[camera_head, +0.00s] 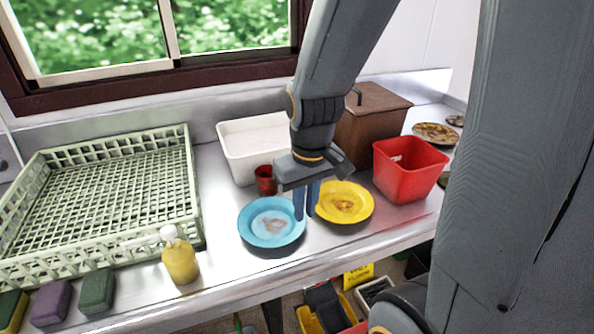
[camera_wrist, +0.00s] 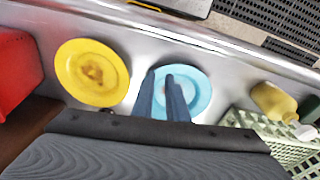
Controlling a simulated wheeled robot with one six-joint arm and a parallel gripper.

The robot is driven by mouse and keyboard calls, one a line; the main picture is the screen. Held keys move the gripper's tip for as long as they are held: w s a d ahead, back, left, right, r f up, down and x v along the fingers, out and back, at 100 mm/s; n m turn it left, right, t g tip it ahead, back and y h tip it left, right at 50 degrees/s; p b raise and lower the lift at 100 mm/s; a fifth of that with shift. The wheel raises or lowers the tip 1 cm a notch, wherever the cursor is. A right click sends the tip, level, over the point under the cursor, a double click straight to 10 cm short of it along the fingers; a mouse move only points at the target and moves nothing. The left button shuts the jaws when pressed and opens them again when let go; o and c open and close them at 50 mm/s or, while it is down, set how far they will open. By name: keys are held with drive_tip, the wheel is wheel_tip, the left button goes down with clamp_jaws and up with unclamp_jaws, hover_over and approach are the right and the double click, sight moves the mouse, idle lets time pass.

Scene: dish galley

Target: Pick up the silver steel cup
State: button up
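I cannot make out a silver steel cup in either view; my arm and gripper hide part of the counter. My gripper (camera_head: 306,204) points down over the counter, between the blue plate (camera_head: 262,230) and the yellow plate (camera_head: 355,207). Its two fingers stand a little apart with nothing between them. In the wrist view my gripper (camera_wrist: 160,96) shows in front of the blue plate (camera_wrist: 200,92), and the yellow plate (camera_wrist: 75,62) lies to the left.
A dark red cup (camera_head: 263,181) stands behind the blue plate, close to my gripper. A white tub (camera_head: 236,158), brown box (camera_head: 367,133) and red bin (camera_head: 399,181) stand behind. A green dish rack (camera_head: 183,205) and yellow soap bottle (camera_head: 180,262) are left.

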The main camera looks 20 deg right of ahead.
drive_tip(key=w+d+n+b, duration=0.1)
drive_tip(key=w+d+n, duration=0.4)
drive_tip(key=w+n, duration=0.3)
drive_tip(key=w+d+n, duration=0.5)
drive_tip(key=w+d, duration=0.1)
drive_tip(key=w, duration=0.3)
drive_tip(key=shift+n+g, duration=0.3)
drive_tip(key=shift+n, duration=0.1)
drive_tip(key=shift+w+a+f+p, duration=0.1)
drive_tip(key=shift+w+f+p, duration=0.25)
drive_tip(key=shift+f, duration=0.8)
drive_tip(key=shift+w+f+p, duration=0.15)
drive_tip(key=shift+f+p, duration=0.25)
drive_tip(key=shift+f, duration=0.8)
drive_tip(key=shift+w+a+f+p, duration=0.1)
drive_tip(key=shift+w+f+p, duration=0.25)
drive_tip(key=shift+f, duration=0.8)
drive_tip(key=shift+s, duration=0.1)
clamp_jaws()
drive_tip(key=shift+r, duration=0.1)
